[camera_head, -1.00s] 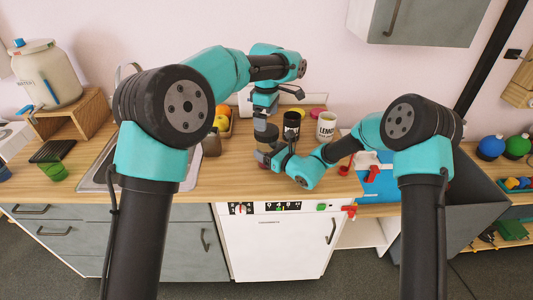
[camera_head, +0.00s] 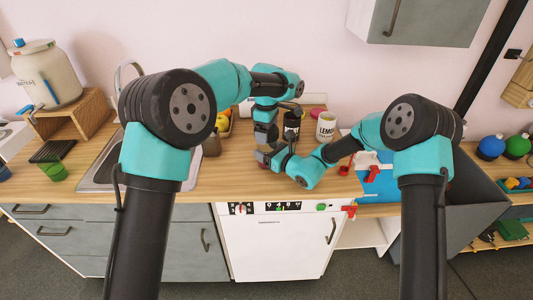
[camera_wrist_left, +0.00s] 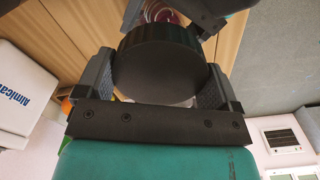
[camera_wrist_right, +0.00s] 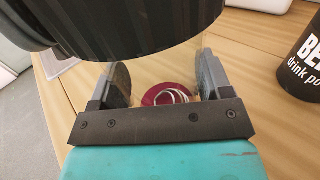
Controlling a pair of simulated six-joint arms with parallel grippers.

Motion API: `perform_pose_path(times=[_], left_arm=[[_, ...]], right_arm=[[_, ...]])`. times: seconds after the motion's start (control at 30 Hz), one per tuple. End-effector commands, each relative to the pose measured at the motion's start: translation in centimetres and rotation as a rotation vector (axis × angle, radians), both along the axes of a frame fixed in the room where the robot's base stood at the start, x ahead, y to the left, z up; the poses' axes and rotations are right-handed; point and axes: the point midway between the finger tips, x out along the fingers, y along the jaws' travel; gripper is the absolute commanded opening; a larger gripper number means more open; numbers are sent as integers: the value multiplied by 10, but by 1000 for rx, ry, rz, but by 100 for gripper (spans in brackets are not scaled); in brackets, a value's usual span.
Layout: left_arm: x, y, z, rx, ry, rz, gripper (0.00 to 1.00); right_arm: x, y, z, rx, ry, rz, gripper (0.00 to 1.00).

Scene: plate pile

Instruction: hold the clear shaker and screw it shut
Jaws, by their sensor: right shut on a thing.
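The clear shaker (camera_wrist_right: 170,75) stands on the counter, seen through between my right gripper's fingers, with a wire coil and a dark red disc showing at its base. My right gripper (camera_wrist_right: 163,85) is shut on its clear body. It also shows low beside the shaker in the head view (camera_head: 277,160). The black ribbed lid (camera_wrist_left: 160,65) sits between the fingers of my left gripper (camera_wrist_left: 157,85), above the right gripper. Whether those fingers press on the lid is unclear. In the head view the left gripper (camera_head: 265,135) hides most of the shaker.
A black tub (camera_wrist_right: 302,65) with white lettering stands close by, to the right in the right wrist view. A white lemon tub (camera_head: 326,126) stands right of the grippers. The sink (camera_head: 100,172) and a fruit tray lie left. The front counter strip is clear.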

Motion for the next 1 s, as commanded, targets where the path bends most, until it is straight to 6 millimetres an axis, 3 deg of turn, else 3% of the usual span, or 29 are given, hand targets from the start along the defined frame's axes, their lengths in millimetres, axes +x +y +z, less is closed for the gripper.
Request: perform_pose_path(times=[0.2,0.47,1.0], left_arm=[[0,0,0,0,0,0,58],[0,0,0,0,0,-80,58],[0,0,0,0,0,-770,58]], right_arm=[[0,0,0,1,-1,0,6],[0,0,0,1,-1,0,6],[0,0,0,1,-1,0,6]])
